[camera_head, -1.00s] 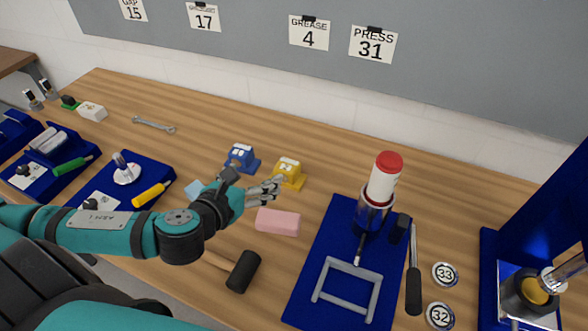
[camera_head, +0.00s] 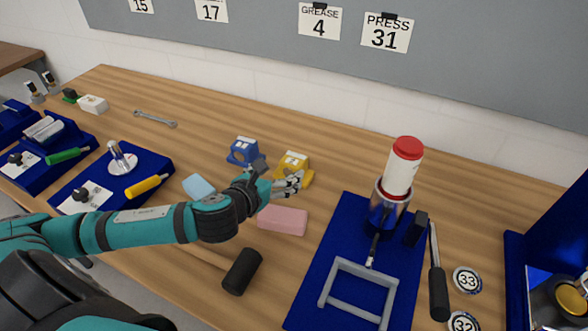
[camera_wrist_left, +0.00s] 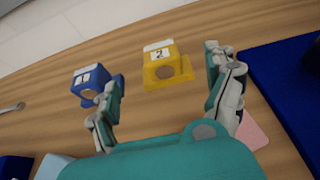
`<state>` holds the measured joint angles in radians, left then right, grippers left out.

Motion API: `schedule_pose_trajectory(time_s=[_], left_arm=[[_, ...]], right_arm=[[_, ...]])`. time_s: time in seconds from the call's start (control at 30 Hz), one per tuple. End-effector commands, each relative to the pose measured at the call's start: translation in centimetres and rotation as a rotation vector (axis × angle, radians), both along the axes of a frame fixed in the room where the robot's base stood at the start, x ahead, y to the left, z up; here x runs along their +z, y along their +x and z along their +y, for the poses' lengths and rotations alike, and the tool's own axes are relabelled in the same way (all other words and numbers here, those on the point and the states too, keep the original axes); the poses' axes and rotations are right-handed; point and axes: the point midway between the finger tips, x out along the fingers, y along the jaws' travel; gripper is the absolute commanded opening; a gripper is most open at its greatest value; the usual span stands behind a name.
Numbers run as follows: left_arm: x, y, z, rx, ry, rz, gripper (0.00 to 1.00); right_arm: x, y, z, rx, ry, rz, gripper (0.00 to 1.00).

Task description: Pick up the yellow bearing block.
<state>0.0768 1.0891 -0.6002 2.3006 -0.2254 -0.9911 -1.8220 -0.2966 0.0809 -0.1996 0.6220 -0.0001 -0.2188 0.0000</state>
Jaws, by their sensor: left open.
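The yellow bearing block (camera_head: 293,163) stands on the wooden table, with a white label on its top. In the left wrist view the yellow block (camera_wrist_left: 166,68) lies ahead of the gap between my fingers, and its round hole faces me. My left gripper (camera_head: 287,184) is just in front of the block in the head view and hides part of its lower side. In the left wrist view my left gripper (camera_wrist_left: 166,98) is open, with its fingers spread wide and nothing between them. My right gripper is not in view.
A blue bearing block (camera_head: 242,150) stands left of the yellow one. A pink foam block (camera_head: 283,219) lies in front, beside a black-headed mallet (camera_head: 242,271). A blue press board (camera_head: 335,262) with a red-capped bottle (camera_head: 404,165) is to the right. Table behind the blocks is clear.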

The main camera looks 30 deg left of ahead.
Motion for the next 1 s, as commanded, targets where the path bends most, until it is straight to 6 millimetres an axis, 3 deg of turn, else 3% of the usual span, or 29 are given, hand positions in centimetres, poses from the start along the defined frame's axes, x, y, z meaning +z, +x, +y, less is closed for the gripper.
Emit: schedule_pose_trajectory(time_s=[0.13,0.43,0.7,1.0], left_arm=[[-0.9,2.7,0.1,0.002,-0.001,0.0,0.87],[-1.9,4.9,0.2,0.001,-0.002,0.0,0.87],[-3.4,8.4,0.4,0.001,-0.002,0.0,0.87],[-3.8,8.9,0.4,-0.002,0.001,0.001,0.87]], right_arm=[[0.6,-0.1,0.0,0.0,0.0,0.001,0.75],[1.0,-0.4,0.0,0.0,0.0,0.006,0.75],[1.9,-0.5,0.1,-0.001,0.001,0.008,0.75],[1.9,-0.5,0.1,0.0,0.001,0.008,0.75]])
